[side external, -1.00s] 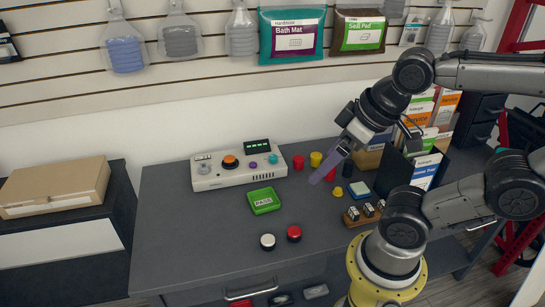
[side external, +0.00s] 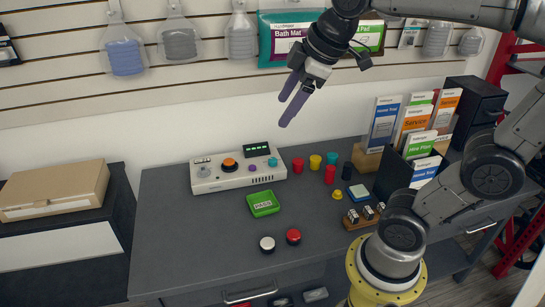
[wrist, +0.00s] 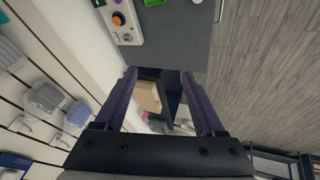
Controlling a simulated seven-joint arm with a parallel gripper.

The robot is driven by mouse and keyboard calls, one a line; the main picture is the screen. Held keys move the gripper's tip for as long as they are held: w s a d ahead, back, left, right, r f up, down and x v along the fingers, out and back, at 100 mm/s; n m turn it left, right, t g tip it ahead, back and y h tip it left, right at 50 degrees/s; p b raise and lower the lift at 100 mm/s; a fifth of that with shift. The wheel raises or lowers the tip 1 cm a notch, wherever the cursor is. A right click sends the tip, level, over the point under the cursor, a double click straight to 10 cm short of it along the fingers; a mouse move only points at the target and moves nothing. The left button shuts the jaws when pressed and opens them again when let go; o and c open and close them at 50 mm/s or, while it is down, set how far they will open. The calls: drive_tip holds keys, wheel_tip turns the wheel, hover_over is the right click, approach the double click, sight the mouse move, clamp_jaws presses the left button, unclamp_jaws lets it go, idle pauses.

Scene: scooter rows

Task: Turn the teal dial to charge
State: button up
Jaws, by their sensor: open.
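The white control panel (side external: 207,185) sits at the back of the grey table. A teal dial (side external: 272,162) is near its right end, with an orange knob (side external: 230,163) and a small purple knob (side external: 252,167) to its left. The dial's marks are too small to read. My gripper (side external: 283,111) is open and empty, high above the panel and apart from it. In the wrist view my gripper (wrist: 159,73) shows its two purple fingers spread, and part of the panel (wrist: 108,22) with the orange knob is at the top edge; I cannot make out the teal dial there.
A display (side external: 256,148) with green marks stands behind the panel. A green tray (side external: 263,203), black-and-white button (side external: 267,244) and red button (side external: 293,236) are in front. Coloured cylinders, including a teal one (side external: 332,158), stand to the right, before brochure racks. Wall packages hang behind my gripper.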

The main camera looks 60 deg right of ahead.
drive_tip(key=w+d+n+g, duration=0.1)
drive_tip(key=w+d, duration=0.2)
drive_tip(key=w, duration=0.2)
drive_tip(key=w+d+n, duration=0.1)
drive_tip(key=w+d, duration=0.2)
drive_tip(key=w, duration=0.2)
drive_tip(key=m+g, duration=0.2)
drive_tip(key=g, duration=0.3)
hover_over(273, 159)
wheel_tip(273, 159, down, 24)
drive_tip(key=shift+y, duration=0.3)
wheel_tip(273, 159, down, 14)
drive_tip(key=shift+w+r, duration=0.1)
drive_tip(key=shift+r, duration=0.1)
drive_tip(key=shift+c, duration=0.4)
clamp_jaws()
